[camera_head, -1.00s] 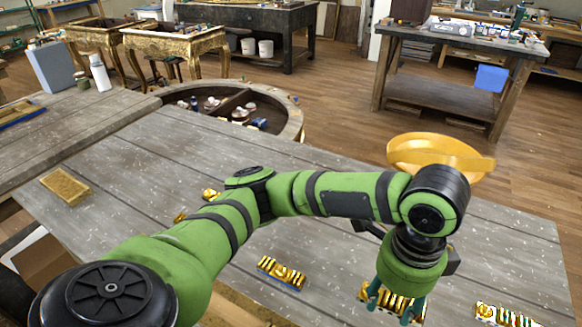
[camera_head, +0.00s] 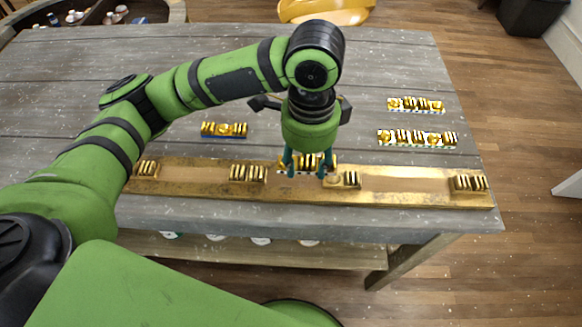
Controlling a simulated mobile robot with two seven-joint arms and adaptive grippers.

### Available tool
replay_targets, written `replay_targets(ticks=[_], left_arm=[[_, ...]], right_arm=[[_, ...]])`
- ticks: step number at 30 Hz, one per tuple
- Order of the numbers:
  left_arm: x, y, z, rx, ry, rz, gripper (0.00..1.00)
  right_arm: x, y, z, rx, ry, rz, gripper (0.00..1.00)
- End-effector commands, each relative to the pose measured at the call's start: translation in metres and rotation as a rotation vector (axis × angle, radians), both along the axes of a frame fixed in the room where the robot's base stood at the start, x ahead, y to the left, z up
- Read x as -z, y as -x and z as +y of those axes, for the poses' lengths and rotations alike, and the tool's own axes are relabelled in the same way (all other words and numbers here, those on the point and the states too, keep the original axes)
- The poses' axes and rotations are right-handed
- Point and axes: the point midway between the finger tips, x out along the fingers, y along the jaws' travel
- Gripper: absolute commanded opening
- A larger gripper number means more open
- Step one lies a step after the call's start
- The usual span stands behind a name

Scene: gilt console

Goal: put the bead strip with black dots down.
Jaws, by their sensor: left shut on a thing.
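My left gripper (camera_head: 309,163) points straight down and is shut on a short bead strip (camera_head: 308,161) with gold beads. The strip's thin edge looks pale with dark marks; the fingers hide part of it. It is at the far edge of the long gilt rail (camera_head: 200,173), over or just behind the rail's middle. I cannot tell whether it touches the rail. The rail carries gold bead groups (camera_head: 247,173) with plain stretches between them. My right gripper is not in view.
A blue-edged bead strip (camera_head: 224,129) lies left of the gripper. Two more strips lie to the right, a far one (camera_head: 415,104) and a nearer one (camera_head: 417,139). The grey plank table (camera_head: 400,70) is otherwise mostly clear. A yellow chair (camera_head: 325,12) stands behind it.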

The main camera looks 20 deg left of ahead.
Motion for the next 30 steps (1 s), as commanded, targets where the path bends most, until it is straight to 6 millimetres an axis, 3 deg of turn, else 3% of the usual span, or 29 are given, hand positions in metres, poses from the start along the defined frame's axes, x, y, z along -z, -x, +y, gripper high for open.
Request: replay_targets(ticks=[3,9,16,28,29,30], left_arm=[[0.010,0.000,0.018,-0.002,-0.001,0.000,0.13],[0.024,0.001,0.025,0.001,0.000,0.002,0.13],[0.053,0.000,0.024,0.002,0.000,0.001,0.13],[0.058,0.000,0.024,0.002,0.001,0.001,0.13],[0.058,0.000,0.024,0.002,0.001,0.000,0.59],[0.058,0.000,0.024,0.002,0.001,0.000,0.71]], right_arm=[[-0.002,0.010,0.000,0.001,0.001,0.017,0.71],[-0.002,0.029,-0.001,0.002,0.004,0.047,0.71],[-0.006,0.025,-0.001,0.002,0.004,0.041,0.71],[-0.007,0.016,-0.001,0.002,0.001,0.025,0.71],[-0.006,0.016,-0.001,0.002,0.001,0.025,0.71],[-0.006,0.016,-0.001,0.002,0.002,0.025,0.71]])
